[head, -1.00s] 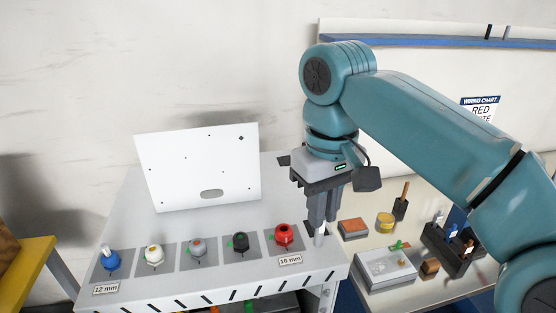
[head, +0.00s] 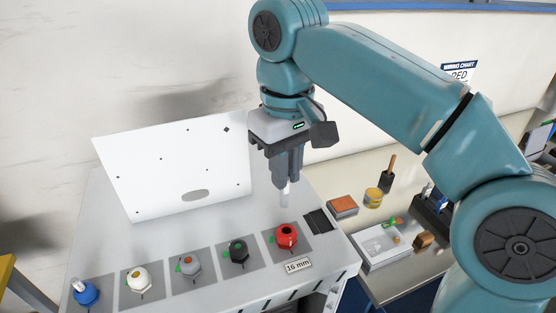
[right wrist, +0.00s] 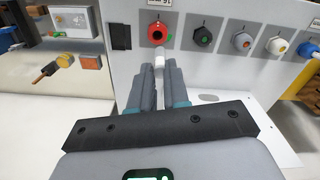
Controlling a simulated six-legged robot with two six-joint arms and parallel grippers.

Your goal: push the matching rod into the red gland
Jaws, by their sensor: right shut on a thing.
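The red gland (head: 287,238) sits at the right end of the gland row on the grey panel, with its dark opening showing. It also shows in the right wrist view (right wrist: 158,33). My right gripper (head: 285,182) is shut on a pale rod (head: 285,198), which points down from the fingertips. In the head view the rod's lower end appears just above the red gland, with a gap between them. In the right wrist view the rod (right wrist: 159,61) shows between the fingers, just below the gland. My left gripper is out of view.
Black (head: 238,251), grey (head: 189,265), white (head: 139,279) and blue (head: 86,293) glands stand left of the red one. A "16 mm" label (head: 298,266) lies in front of it. A white board (head: 172,167) rises behind. A side table (head: 335,180) holds trays and blocks.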

